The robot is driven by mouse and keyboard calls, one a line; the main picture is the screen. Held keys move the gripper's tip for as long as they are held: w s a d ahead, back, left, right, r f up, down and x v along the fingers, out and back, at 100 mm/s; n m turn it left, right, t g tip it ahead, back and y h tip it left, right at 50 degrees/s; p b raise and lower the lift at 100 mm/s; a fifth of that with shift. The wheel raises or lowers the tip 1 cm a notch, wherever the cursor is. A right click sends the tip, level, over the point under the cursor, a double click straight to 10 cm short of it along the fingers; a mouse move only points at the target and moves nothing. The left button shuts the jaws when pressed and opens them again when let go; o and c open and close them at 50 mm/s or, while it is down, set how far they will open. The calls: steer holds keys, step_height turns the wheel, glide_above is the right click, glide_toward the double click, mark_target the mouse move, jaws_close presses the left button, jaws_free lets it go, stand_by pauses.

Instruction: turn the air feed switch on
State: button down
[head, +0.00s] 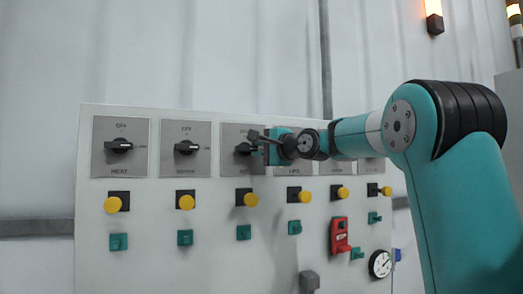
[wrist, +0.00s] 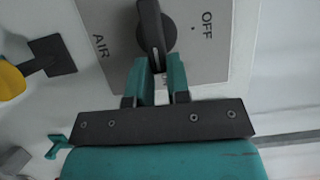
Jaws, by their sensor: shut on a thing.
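The air switch plate (wrist: 188,60) is grey, marked AIR and OFF, and fills the top middle of the wrist view. Its black knob has a bar handle (wrist: 150,22) lying crosswise to the OFF mark, not pointing at it. My gripper (wrist: 158,68) is shut on one end of this handle, with a teal finger on each side. In the head view the air switch plate (head: 234,132) is third from the left in the top row, partly covered by my gripper (head: 262,143).
The white panel (head: 150,215) bears several similar switches, such as the heat switch (head: 120,147) at the left. Below are yellow buttons (head: 186,202), teal pieces (head: 185,238), a red device (head: 340,236) and a gauge (head: 380,264). My arm covers the right part.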

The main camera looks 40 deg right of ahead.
steer(key=c, duration=1.1)
jaws_free()
steer(key=shift+s+d+f+b, duration=0.1)
steer(key=shift+s+d+b, duration=0.55)
steer(key=shift+s, duration=2.25)
steer(key=shift+s+r+b, duration=0.1)
steer(key=shift+s+b, duration=1)
steer(key=shift+s, duration=1.75)
steer(key=shift+s+d+f+b, duration=0.1)
steer(key=shift+s+d+b, duration=0.55)
steer(key=shift+s, duration=2.25)
steer(key=shift+a, duration=0.35)
steer(key=w+a+f+n+g+y, duration=0.3)
steer(key=a+f+n+g, duration=0.7)
steer(key=a+f, duration=1.1)
steer(key=s+a+f+n+g, duration=0.2)
steer(key=s+a+f+n, duration=0.1)
steer(key=s, duration=0.4)
steer(key=s+a+f+n+g, duration=0.3)
steer(key=s+f+n, duration=0.3)
steer(key=f, duration=0.2)
steer(key=s+a+f+n+g, duration=0.3)
steer(key=s+a+f+n, duration=0.1)
steer(key=s+f, duration=0.2)
steer(key=shift+s+f+n+h, duration=0.1)
steer(key=shift+s+n+h, duration=0.25)
steer(key=shift+s, duration=0.5)
